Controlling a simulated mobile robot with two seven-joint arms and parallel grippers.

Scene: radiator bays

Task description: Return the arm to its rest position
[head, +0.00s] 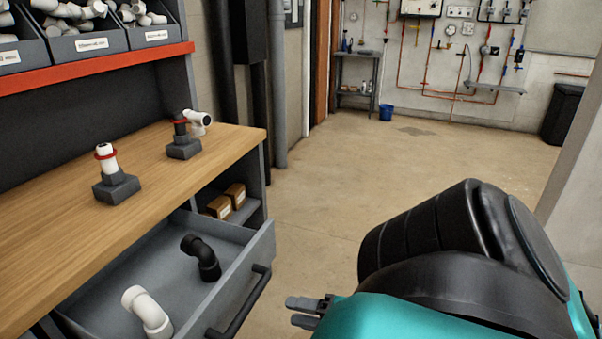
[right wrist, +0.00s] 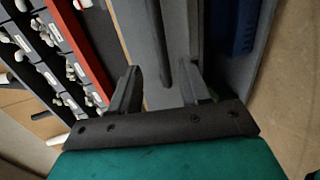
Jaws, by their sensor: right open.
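My right arm, black and teal, fills the lower right of the head view. My right gripper (head: 308,312) shows at its left end, small, beside the open drawer's handle and apart from it. In the right wrist view the two dark fingers of my right gripper (right wrist: 158,88) stand apart with nothing between them. My left gripper is not in view.
A grey drawer (head: 232,293) stands open under the wooden workbench (head: 60,235), holding a black elbow (head: 201,257) and a white elbow (head: 147,312). Two fixtures (head: 116,186) (head: 184,149) with fittings stand on the bench. The floor (head: 335,205) beyond is clear.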

